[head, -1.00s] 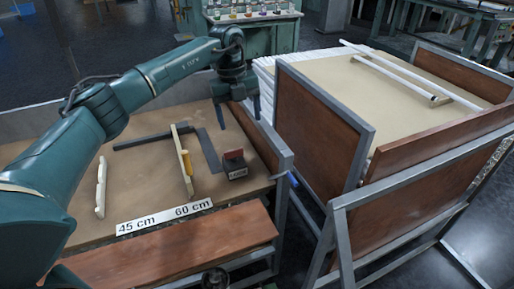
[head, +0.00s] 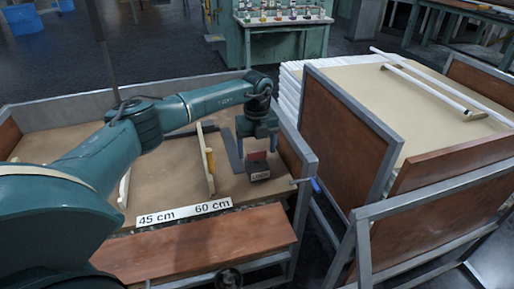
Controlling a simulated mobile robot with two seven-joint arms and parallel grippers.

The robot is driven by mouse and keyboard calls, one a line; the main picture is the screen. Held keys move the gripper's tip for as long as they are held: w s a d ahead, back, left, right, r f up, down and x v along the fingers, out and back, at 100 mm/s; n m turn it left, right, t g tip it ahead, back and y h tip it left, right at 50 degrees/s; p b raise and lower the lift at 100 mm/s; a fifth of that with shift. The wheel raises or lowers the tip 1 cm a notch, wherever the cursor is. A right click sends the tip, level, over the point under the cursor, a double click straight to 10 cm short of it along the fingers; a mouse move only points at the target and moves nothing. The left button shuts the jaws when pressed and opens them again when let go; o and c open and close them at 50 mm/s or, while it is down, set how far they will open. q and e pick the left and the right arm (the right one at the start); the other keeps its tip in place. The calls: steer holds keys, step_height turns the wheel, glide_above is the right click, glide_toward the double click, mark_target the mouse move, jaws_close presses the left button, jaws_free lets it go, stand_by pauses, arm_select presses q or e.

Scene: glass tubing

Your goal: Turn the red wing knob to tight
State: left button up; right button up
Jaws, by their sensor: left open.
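The red wing knob (head: 256,156) sits on top of a small dark block (head: 260,174) at the right end of the bench. A white label on the block's front seems to read "LOOSE", though the print is small. My left gripper (head: 257,141) points down just above the knob, with its fingers apart and nothing held. Its fingertips are close to the knob's top; I cannot tell whether they touch it. My right gripper is not in view.
A cream upright board with a yellow part (head: 210,160) stands left of the block. A dark flat bar (head: 233,153) lies between them. A "45 cm 60 cm" strip (head: 185,212) runs along the front. A wood-sided cart (head: 350,130) with white tubes stands close on the right.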

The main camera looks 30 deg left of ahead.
arm_select(q)
steer(key=shift+f, duration=0.2)
steer(key=shift+c, duration=0.2)
steer(key=c, duration=0.9)
steer(key=shift+r, duration=0.1)
steer(key=shift+c, duration=0.2)
